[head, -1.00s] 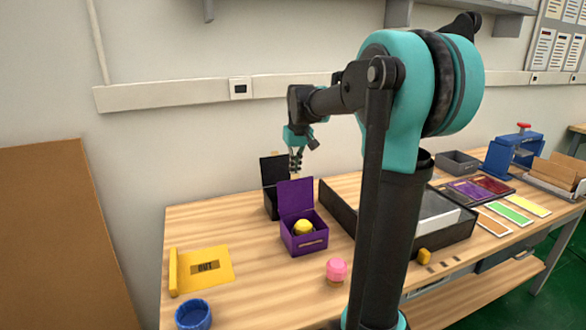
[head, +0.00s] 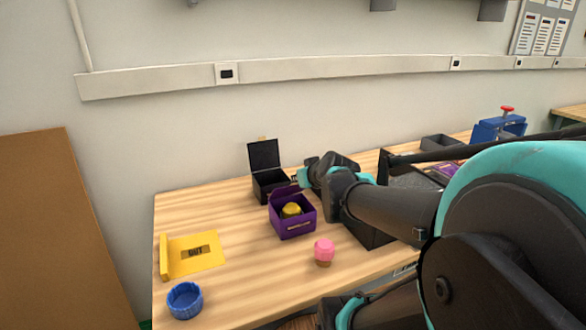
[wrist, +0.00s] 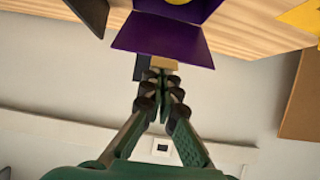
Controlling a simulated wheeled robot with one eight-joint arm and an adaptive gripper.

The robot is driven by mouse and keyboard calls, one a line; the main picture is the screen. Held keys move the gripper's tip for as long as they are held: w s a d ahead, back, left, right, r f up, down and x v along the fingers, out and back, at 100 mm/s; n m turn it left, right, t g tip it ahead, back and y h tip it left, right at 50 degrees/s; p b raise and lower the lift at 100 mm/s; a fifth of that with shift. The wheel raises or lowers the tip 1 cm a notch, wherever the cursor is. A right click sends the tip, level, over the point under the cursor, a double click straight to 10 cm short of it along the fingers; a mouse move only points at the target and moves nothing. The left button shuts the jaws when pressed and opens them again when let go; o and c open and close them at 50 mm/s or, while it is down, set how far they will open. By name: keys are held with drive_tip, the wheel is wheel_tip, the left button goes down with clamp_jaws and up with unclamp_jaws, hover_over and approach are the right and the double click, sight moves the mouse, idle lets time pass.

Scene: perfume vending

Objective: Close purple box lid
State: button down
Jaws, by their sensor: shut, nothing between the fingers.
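The purple box (head: 293,226) stands on the wooden table with a yellow item (head: 291,210) inside. Its purple lid (head: 284,191) is raised at the back edge and looks tilted forward, not fully closed. In the wrist view the lid (wrist: 163,40) fills the top middle, just beyond my fingertips. My gripper (wrist: 161,75) is shut and empty, behind the lid. Whether the fingertips touch the lid cannot be told; a small tan patch shows between them. In the head view my wrist is beside the box's back right and the fingers are mostly hidden.
A black box (head: 270,184) with its lid open stands close behind the purple box. A pink item (head: 324,250) stands in front right. A yellow OUT plate (head: 200,254) and blue round container (head: 185,300) are left. Table between them is free.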

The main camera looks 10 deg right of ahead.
hover_over(300, 218)
drive_tip(key=s, duration=0.3)
wheel_tip(300, 218, down, 9)
drive_tip(key=shift+s+d+f, duration=0.2)
drive_tip(key=shift+s+f, duration=0.05)
drive_tip(key=shift+f, duration=0.5)
drive_tip(key=shift+s+d+f, duration=0.2)
drive_tip(key=shift+s+f, duration=0.05)
drive_tip(key=shift+f, duration=0.45)
drive_tip(key=shift+f, duration=0.1)
drive_tip(key=shift+w+a+f, duration=0.1)
drive_tip(key=shift+w+f, duration=0.05)
drive_tip(key=shift+w, duration=0.3)
drive_tip(key=shift+w+a+f, duration=0.1)
drive_tip(key=shift+w, duration=0.3)
drive_tip(key=shift+r, duration=0.15)
